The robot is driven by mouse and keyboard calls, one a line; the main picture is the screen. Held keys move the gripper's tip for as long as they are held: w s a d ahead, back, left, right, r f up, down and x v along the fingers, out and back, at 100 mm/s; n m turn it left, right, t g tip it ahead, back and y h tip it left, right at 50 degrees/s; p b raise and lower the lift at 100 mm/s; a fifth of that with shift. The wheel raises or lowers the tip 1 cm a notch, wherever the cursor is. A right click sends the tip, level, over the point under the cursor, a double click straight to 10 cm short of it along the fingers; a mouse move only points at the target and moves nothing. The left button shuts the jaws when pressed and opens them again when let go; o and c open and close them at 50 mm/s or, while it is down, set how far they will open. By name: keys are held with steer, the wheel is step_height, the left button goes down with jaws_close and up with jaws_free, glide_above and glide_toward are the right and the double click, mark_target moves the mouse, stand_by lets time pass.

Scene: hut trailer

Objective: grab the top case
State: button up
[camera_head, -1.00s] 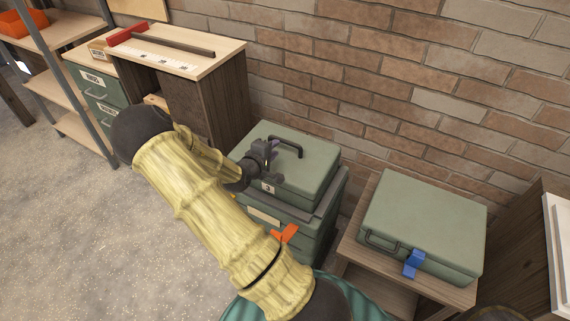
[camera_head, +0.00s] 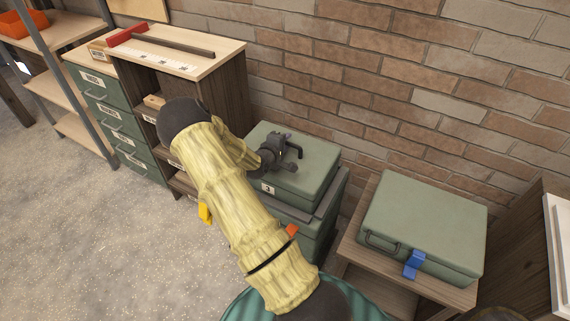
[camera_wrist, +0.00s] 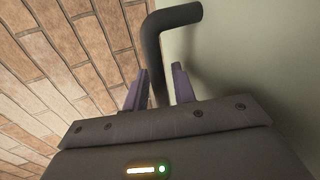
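The top case (camera_head: 305,188) is a green box with a dark handle on its lid and a small numbered label on its front. It sits on another green case (camera_head: 312,238) below it. My gripper (camera_head: 288,150) is over the lid at the handle. In the wrist view, the dark bent handle (camera_wrist: 160,60) runs down between the two purplish fingers of my gripper (camera_wrist: 155,88). The fingers are open, with gaps to the handle; whether either touches it is unclear. The case lid (camera_wrist: 255,70) fills the right of the wrist view.
Another green case (camera_head: 425,225) with a blue latch sits on a wooden stand at the right. A brick wall (camera_head: 390,80) rises behind. A wooden cabinet (camera_head: 215,55) with green drawers stands left. The floor (camera_head: 90,240) at the lower left is clear.

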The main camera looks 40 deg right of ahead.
steer(key=shift+x, duration=0.8)
jaws_close()
stand_by(1.0)
steer(key=shift+w+r, duration=0.1)
steer(key=shift+r, duration=0.05)
